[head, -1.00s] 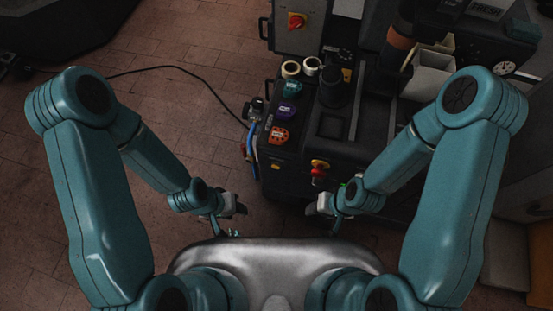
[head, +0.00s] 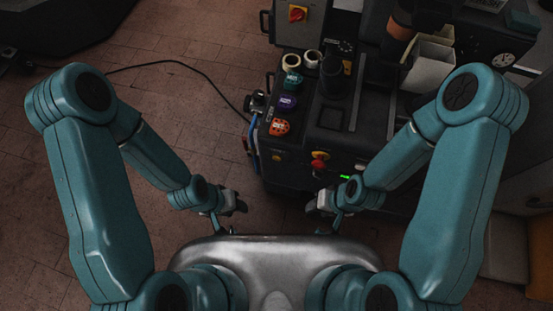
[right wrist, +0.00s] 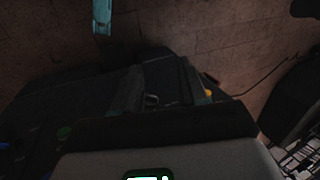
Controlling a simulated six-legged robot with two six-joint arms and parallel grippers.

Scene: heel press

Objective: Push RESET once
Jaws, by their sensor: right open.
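The dark machine (head: 340,137) stands ahead of me. Its near face carries a red knob on a yellow base (head: 319,160), a small yellow button (head: 276,157) and a green lit part (head: 344,177). No RESET lettering is readable, so I cannot tell which control it is. My left gripper (head: 238,206) hangs short of the machine's near left corner; its jaws are too small to judge. My right gripper (head: 316,205) is open and empty, in front of the near face, touching no control that I can see. Its dark fingers also show in the right wrist view (right wrist: 160,90).
Teal (head: 292,82), purple (head: 288,103) and orange (head: 280,127) labelled pieces line the machine's left top edge, with two pale rings (head: 292,62) behind. A red switch (head: 298,13) is at the back. A black cable (head: 185,66) crosses the open brick floor to the left.

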